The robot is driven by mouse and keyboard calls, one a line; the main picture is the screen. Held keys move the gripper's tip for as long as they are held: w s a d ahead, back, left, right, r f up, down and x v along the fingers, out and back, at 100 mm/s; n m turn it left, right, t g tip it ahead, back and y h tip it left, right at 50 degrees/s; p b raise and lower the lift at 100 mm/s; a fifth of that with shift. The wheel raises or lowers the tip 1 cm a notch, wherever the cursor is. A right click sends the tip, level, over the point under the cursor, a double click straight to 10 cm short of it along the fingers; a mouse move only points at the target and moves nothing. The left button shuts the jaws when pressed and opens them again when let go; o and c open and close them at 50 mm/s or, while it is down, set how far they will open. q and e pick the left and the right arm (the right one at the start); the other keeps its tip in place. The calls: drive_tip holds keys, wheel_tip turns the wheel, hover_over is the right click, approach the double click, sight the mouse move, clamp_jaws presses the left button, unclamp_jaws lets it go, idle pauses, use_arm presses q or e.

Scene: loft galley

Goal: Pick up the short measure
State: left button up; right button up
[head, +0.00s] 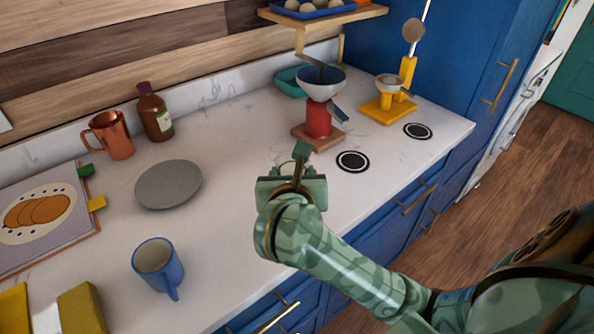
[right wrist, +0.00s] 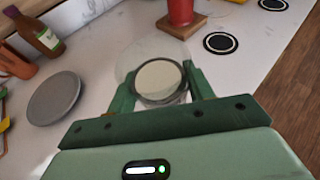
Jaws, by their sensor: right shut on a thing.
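My right gripper (head: 300,160) is over the counter, in front of the red stand. In the right wrist view its two green fingers (right wrist: 160,88) are shut on the sides of a short, clear round vessel with a pale cream disc inside, which I take to be the short measure (right wrist: 159,77). In the head view the gripper hides most of the measure, and only a bit of clear rim shows beside the fingers. I cannot tell whether it touches the counter. My left gripper is not in view.
The red grinder-like stand (head: 318,120) with a white bowl is just beyond. A yellow stand (head: 390,106) is right of it. A grey plate (head: 168,185), a blue mug (head: 158,267), a copper jug (head: 112,136) and a brown bottle (head: 155,113) are left. Black-and-white discs (head: 352,161) lie near the front edge.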

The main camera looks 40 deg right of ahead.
drive_tip(key=a+p+v, duration=0.1)
drive_tip(key=p+v, duration=0.1)
drive_tip(key=v, duration=0.7)
drive_tip(key=shift+w+r, duration=0.2)
drive_tip(key=shift+r, duration=0.1)
drive_tip(key=shift+a, duration=0.15)
idle(0.6)
